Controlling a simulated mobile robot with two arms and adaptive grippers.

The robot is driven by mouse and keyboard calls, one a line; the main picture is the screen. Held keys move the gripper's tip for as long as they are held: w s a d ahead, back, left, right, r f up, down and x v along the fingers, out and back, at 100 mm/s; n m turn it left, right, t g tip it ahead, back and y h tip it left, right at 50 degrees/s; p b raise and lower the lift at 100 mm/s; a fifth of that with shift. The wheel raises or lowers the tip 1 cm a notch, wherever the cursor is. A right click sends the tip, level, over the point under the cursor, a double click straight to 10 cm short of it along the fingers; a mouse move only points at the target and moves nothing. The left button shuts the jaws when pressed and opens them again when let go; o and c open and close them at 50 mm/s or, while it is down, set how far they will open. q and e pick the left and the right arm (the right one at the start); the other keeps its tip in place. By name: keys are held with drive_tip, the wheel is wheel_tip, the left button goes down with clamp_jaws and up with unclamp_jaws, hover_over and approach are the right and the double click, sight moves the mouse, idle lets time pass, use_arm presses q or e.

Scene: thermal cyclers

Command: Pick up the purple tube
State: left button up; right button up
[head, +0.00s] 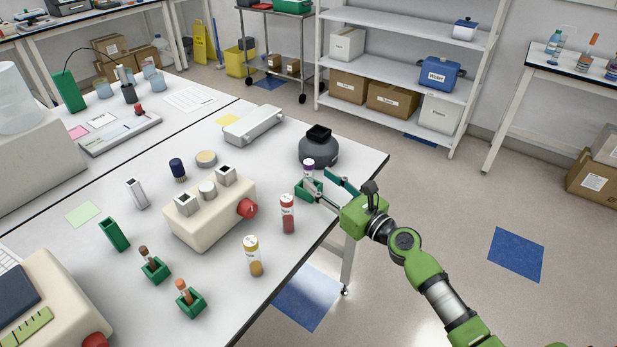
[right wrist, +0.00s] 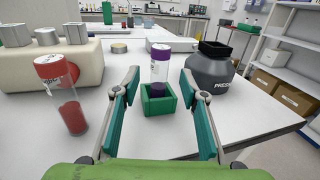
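The purple tube (head: 308,168) has a purple cap and a clear body with dark contents. It stands upright in a small green holder (right wrist: 161,112) near the table's right edge. In the right wrist view the tube (right wrist: 160,68) is centred, beyond and between my two spread fingertips. My right gripper (head: 322,186) is open, with nothing between its fingers; it also shows in the right wrist view (right wrist: 161,85). In the head view its fingers overlap the holder, hiding part of it. My left gripper is not in view.
A red-capped tube (head: 287,214) stands just left of the right gripper, with a yellow-capped tube (head: 252,256) nearer. A dark grey rounded device (head: 318,150) sits behind the purple tube. A beige block device (head: 206,216) with a red knob is to the left.

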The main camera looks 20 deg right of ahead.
sight(313, 176)
drive_tip(key=x, duration=0.5)
drive_tip(key=shift+w+a+f, duration=0.1)
drive_tip(key=shift+w+f, duration=0.05)
drive_tip(key=shift+f, duration=0.05)
drive_tip(key=c, duration=1)
